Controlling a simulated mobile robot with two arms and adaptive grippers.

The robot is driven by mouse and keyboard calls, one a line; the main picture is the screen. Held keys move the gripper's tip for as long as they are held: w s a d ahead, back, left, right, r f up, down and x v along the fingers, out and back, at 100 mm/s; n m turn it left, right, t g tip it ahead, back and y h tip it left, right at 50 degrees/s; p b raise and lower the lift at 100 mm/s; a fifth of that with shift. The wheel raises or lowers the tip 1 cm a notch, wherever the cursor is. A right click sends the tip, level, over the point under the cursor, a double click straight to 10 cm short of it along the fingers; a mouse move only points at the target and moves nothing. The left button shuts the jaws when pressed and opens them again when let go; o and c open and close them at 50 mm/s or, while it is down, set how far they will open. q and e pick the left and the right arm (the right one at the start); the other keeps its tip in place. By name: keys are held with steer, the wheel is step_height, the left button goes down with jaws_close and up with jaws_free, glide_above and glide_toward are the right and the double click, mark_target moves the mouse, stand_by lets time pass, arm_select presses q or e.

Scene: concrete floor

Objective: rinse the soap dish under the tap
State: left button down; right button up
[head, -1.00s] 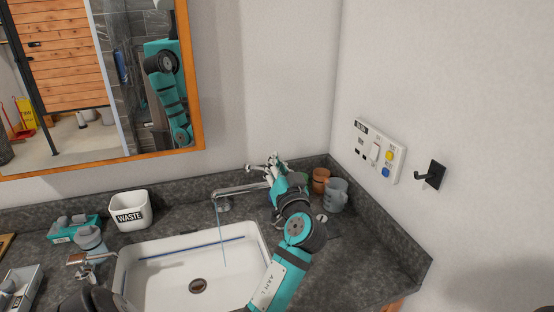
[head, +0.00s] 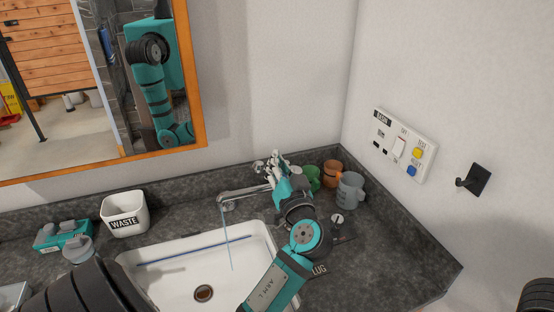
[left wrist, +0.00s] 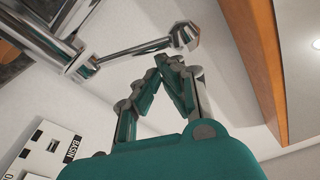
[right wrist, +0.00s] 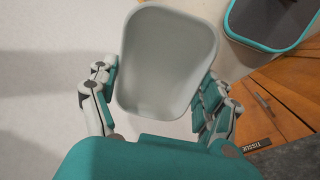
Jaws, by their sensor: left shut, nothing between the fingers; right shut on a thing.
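The soap dish (right wrist: 168,62), a pale grey tray with rounded corners, shows in the right wrist view. My right gripper (right wrist: 158,88) is shut on it, one finger at each side. In the head view neither the dish nor the right gripper shows. The chrome tap (head: 238,196) stands behind the white sink (head: 140,262), and a thin stream of water (head: 227,240) falls from its spout into the basin. My left gripper (head: 271,165) is shut and empty at the tap's lever; in the left wrist view its fingertips (left wrist: 168,62) meet just beside the lever (left wrist: 140,48).
Mugs (head: 350,191) stand in the back right corner, close to my left gripper. A white waste bin (head: 125,214) and a teal box (head: 62,236) are left of the sink. A switch panel (head: 403,146) and a black hook (head: 474,180) are on the right wall.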

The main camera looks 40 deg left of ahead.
steer(key=shift+w+f, duration=0.15)
steer(key=f+b, duration=0.2)
steer(key=b, duration=0.1)
steer(key=shift+s+f, duration=0.2)
steer(key=shift+f, duration=0.15)
steer(key=shift+f+b, duration=0.2)
steer(key=shift+b, duration=0.1)
steer(key=shift+w+r, duration=0.1)
steer(key=shift+w, duration=0.1)
arm_select(q)
steer(key=shift+s+a+f+n, duration=0.1)
steer(key=shift+s+f+n, duration=0.15)
steer(key=shift+f, duration=0.3)
arm_select(e)
steer(key=shift+s, duration=0.1)
